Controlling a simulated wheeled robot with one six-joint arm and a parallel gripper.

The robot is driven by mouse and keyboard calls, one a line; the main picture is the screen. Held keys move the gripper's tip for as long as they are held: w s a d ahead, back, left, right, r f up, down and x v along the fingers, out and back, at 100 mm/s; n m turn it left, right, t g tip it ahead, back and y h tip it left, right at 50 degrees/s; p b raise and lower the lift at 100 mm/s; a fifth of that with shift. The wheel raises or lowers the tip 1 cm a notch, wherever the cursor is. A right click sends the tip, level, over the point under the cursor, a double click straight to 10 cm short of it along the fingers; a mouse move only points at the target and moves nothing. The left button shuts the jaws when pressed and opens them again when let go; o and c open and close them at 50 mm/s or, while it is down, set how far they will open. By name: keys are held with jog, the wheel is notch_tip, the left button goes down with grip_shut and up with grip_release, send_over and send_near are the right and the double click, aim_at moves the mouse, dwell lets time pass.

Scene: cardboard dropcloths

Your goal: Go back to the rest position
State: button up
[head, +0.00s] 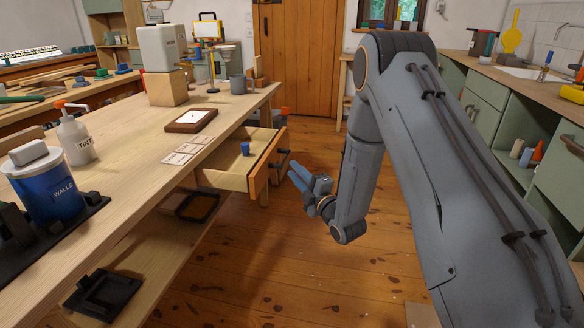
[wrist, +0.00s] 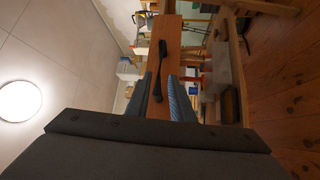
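My gripper (head: 297,176) has blue fingers and hangs in front of the open drawer, to its right in the head view, at the lower end of my bent arm. In the wrist view the two fingers (wrist: 158,97) stand apart with nothing held between them. The wooden drawer (head: 222,180) under the workbench is pulled out. A small blue cylinder (head: 245,149) stands in it. My gripper looks apart from the drawer front, though the gap is small in the picture.
The workbench (head: 128,190) runs along the left, with a blue WALLS can (head: 48,190), a TINT bottle (head: 75,138) and a grey mug (head: 238,84). Green cabinets (head: 484,118) line the right. The wooden floor (head: 270,260) between is largely clear. A wooden door (head: 296,55) stands behind.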

jog(key=shift+s, duration=0.1)
jog(key=s+d+r+m+g+h, duration=0.2)
jog(key=s+d+m+g+h, duration=0.55)
jog(key=m, duration=0.35)
jog(key=s+d+r+m+g+h, duration=0.15)
jog(key=s+m+g, duration=0.3)
jog(key=s, duration=0.85)
jog(key=s+d+m+g, duration=0.25)
jog(key=s+m, duration=0.35)
jog(key=s, duration=0.6)
jog(key=s+a+r+n+g+p, duration=0.1)
jog(key=s+a+r+n+g, duration=0.2)
jog(key=s+a+r, duration=0.75)
jog(key=d+r+m+p, duration=0.1)
jog(key=d+r+p, duration=0.2)
jog(key=d+p, duration=0.2)
jog(key=s+d+r+m+p, duration=0.1)
jog(key=d+r+p, duration=0.3)
jog(key=p, duration=0.8)
jog(key=shift+s+d+r+m, duration=0.2)
jog(key=shift+d+m, duration=0.45)
